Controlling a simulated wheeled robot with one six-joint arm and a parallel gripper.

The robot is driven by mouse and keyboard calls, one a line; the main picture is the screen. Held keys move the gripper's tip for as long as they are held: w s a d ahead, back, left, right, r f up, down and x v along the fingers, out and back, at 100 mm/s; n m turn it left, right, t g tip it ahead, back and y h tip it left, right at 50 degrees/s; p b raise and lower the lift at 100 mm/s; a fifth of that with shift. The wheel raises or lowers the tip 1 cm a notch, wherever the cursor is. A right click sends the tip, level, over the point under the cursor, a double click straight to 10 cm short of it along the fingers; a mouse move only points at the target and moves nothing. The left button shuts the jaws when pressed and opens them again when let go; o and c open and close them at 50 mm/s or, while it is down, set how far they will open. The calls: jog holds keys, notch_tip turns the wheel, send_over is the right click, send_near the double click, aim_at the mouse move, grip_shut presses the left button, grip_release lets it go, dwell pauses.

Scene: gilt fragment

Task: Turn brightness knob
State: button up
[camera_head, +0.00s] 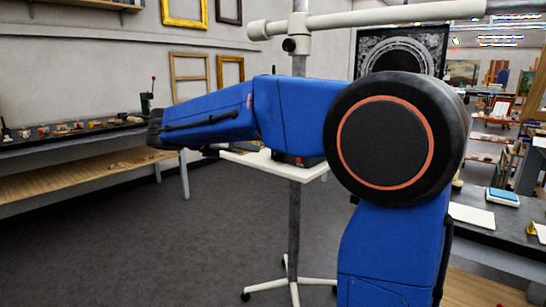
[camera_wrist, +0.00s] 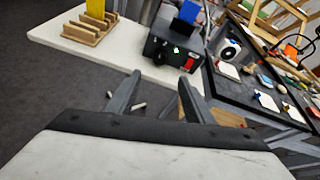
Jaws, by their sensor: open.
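A black box-shaped device (camera_wrist: 173,48) stands on a white tabletop (camera_wrist: 105,42) in the wrist view. Its front has a small green light (camera_wrist: 176,50), a red part (camera_wrist: 190,64) and a dark round shape (camera_wrist: 158,57) that may be the brightness knob; it is too small to be sure. A blue piece (camera_wrist: 186,14) sits on top. My gripper (camera_wrist: 161,72) is open and empty, its two fingers pointing toward the device's front, apart from it. In the head view only the device's lower edge (camera_head: 298,161) shows below my blue arm; my gripper is not clearly seen there.
A wooden rack (camera_wrist: 88,28) with a yellow piece stands left of the device. A dark bench (camera_wrist: 250,85) with small items lies at the right in the wrist view.

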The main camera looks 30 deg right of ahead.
aim_at(276, 156)
jog(key=x, duration=1.5)
jog(key=shift+d, duration=0.1)
jog(key=c, duration=1)
jog(key=shift+c, duration=0.2)
jog(key=shift+m+t+y, duration=0.3)
jog(key=shift+m+t, duration=0.7)
jog(key=shift+m, duration=0.4)
jog(key=o, duration=1)
jog(key=shift+o, duration=0.2)
